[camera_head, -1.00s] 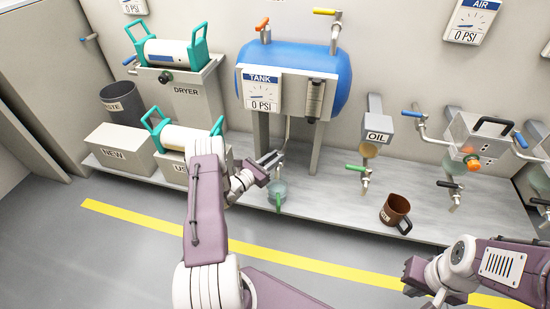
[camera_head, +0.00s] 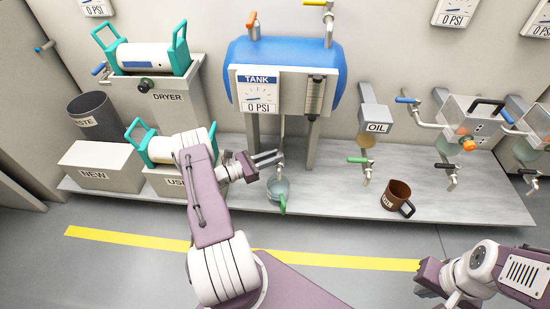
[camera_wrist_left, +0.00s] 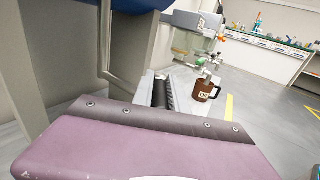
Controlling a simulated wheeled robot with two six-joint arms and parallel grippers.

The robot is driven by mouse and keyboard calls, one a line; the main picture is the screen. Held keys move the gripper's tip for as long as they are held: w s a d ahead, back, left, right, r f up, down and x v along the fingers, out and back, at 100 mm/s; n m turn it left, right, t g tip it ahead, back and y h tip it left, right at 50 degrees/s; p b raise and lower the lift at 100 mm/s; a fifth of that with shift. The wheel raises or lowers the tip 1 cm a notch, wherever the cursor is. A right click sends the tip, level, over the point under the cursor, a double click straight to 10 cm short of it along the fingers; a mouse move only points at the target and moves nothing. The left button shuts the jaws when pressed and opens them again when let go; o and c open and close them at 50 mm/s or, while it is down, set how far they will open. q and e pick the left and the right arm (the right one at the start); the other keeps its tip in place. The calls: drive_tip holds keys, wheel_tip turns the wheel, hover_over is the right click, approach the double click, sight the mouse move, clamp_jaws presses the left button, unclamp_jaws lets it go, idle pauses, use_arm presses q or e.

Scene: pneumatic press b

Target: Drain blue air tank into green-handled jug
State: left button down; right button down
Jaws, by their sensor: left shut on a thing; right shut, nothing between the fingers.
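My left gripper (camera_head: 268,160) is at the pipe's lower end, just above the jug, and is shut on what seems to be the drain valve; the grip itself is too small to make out. Its dark fingers (camera_wrist_left: 168,95) show in the left wrist view. My right gripper (camera_head: 426,277) is shut and empty at lower right, away from the shelf.
The dryer (camera_head: 160,95), bins marked NEW (camera_head: 100,167) and USED, and a waste bin (camera_head: 90,113) are on the left. The tank gauge (camera_head: 260,92) reads 0 PSI.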

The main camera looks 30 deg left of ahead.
use_arm(q)
drive_tip(key=shift+f+h, duration=0.1)
drive_tip(key=shift+h, duration=0.2)
drive_tip(key=c, duration=1.3)
unclamp_jaws()
drive_tip(key=shift+p+v, duration=1.5)
drive_tip(key=shift+v, duration=2.25)
